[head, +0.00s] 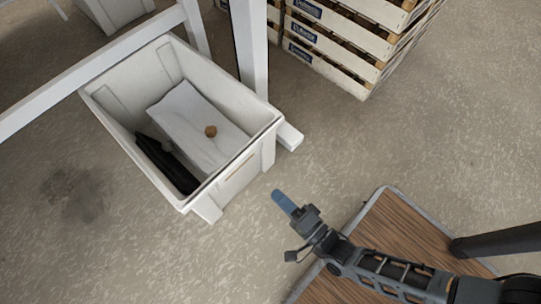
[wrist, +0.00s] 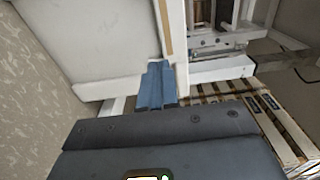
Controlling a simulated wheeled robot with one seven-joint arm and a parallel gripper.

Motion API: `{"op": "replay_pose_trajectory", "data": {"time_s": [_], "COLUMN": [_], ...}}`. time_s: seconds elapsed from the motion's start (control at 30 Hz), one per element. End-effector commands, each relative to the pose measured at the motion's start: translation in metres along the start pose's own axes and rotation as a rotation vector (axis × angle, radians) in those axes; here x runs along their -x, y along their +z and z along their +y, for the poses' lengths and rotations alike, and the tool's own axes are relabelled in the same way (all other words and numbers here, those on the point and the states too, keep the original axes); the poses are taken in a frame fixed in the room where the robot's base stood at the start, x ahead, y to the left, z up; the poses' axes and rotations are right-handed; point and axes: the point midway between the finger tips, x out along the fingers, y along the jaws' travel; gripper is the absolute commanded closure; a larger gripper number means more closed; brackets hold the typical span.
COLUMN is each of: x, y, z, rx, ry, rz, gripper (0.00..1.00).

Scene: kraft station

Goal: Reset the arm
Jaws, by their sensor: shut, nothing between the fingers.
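My gripper (head: 283,201) is shut and empty, its blue fingers pressed together. In the head view it is over the speckled floor, just right of and below the white bin's near corner, with the arm reaching in from the lower right. In the wrist view the blue fingers (wrist: 157,88) point at the outside of the white bin (wrist: 110,60); I cannot tell the gap between them.
The white bin (head: 236,171) holds a white packet (head: 190,118), a small brown round thing (head: 211,131) and a black item (head: 168,166). A white frame post (head: 250,50) stands behind it. Wooden crates (head: 335,50) are stacked at the top.

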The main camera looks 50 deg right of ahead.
Motion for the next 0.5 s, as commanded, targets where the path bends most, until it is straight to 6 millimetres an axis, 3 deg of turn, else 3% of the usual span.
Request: {"op": "replay_pose_trajectory", "data": {"time_s": [0.5], "x": [0.018], "y": [-0.001], "z": [-0.006], "rx": [0.038], "ry": [0.007], "rz": [-0.003], "gripper": [1.0]}}
